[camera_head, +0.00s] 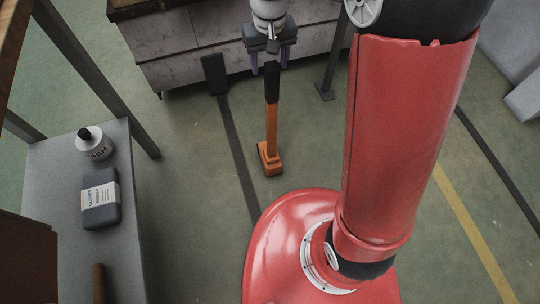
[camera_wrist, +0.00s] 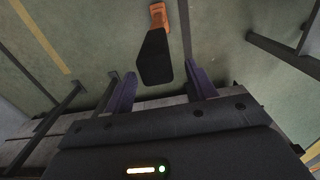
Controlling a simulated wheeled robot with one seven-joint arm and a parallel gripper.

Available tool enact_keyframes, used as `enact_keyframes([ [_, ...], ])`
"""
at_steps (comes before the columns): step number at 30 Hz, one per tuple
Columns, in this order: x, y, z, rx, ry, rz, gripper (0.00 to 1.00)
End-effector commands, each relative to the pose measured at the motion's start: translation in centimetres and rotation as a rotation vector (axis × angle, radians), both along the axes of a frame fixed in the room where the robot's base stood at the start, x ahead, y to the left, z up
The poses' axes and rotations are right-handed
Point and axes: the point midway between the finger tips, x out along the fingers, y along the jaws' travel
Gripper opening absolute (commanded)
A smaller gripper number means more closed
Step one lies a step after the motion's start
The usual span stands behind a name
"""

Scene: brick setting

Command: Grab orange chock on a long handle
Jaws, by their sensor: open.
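The orange chock (camera_head: 270,157) rests on the floor in the middle of the head view. Its long handle stands up from it, orange below with a black grip (camera_head: 272,84) at the top. In the wrist view, the black grip (camera_wrist: 154,58) looks large, with the orange part (camera_wrist: 157,16) beyond it. My gripper (camera_head: 269,70) is open, its two purple fingers apart on either side of the grip's top end in the head view. In the wrist view, the open gripper (camera_wrist: 160,70) has the grip end between or just ahead of the fingertips. I see no contact.
A pale panelled cabinet or bench (camera_head: 180,50) stands close behind my gripper. Dark metal legs stand nearby. The green floor around the chock is clear.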

Motion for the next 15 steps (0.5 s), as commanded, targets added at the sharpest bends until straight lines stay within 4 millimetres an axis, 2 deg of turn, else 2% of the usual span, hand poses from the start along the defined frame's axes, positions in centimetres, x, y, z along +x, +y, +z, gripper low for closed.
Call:
enact_keyframes([
  [3,0.0,-0.1,-2.0,-0.001,0.002,0.001,0.56],
  [6,0.0,-0.1,-2.8,0.000,0.001,0.000,0.56],
  [14,0.0,-0.1,-3.0,0.000,-0.001,0.000,0.56],
  [15,0.0,-0.1,-3.0,0.000,-0.001,0.000,0.51],
])
